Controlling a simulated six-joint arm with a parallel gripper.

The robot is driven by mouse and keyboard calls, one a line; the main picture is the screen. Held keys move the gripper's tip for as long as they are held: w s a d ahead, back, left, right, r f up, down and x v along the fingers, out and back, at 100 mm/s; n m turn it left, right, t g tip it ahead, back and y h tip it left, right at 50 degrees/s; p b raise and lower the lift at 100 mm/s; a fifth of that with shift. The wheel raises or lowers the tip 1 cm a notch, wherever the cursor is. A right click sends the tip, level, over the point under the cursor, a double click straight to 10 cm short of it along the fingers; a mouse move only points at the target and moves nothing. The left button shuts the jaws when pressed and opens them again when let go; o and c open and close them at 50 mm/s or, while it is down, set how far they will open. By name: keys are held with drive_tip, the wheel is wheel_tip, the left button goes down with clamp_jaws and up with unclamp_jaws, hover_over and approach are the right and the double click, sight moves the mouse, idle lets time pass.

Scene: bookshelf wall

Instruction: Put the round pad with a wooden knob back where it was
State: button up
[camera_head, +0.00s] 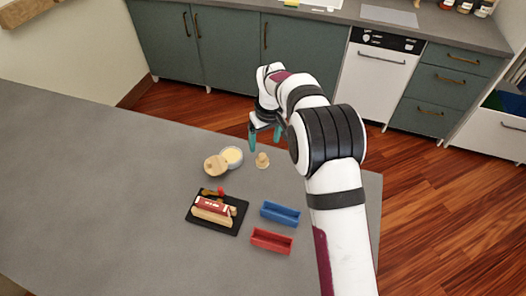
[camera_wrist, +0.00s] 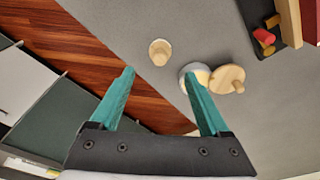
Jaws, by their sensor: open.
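A small round pale pad with a wooden knob (camera_head: 262,160) stands alone on the grey table, near its far edge. In the wrist view it (camera_wrist: 159,53) lies ahead of the gap between my fingertips, knob toward the camera. My gripper (camera_head: 264,141) is open and empty, above the table near the pad; its teal fingers also show in the wrist view (camera_wrist: 158,72). Left of the pad in the head view is a round white container with a cream-coloured inside (camera_head: 232,156). A wooden disc with a knob (camera_head: 214,166) leans tilted against it.
A black tray (camera_head: 232,228) holds a red-and-wood block and small pieces, including a red one. A blue open box (camera_head: 280,213) and a red open box (camera_head: 271,241) lie right of it. The table's left part is clear.

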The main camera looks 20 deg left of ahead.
drive_tip(key=s+d+r+m, duration=0.8)
drive_tip(key=s+d+r, duration=0.7)
drive_tip(key=s+d, duration=0.15)
drive_tip(key=s+d+f+m, duration=0.1)
drive_tip(key=s+d+m, duration=0.2)
drive_tip(key=s, duration=0.6)
drive_tip(key=s+d+f+m+g, duration=0.1)
drive_tip(key=s+d+f+m, duration=0.1)
drive_tip(key=s, duration=0.7)
drive_tip(key=shift+d+m+y, duration=0.3)
drive_tip(key=shift+d+m, duration=0.4)
drive_tip(key=shift+m, duration=0.1)
drive_tip(key=shift+w, duration=0.1)
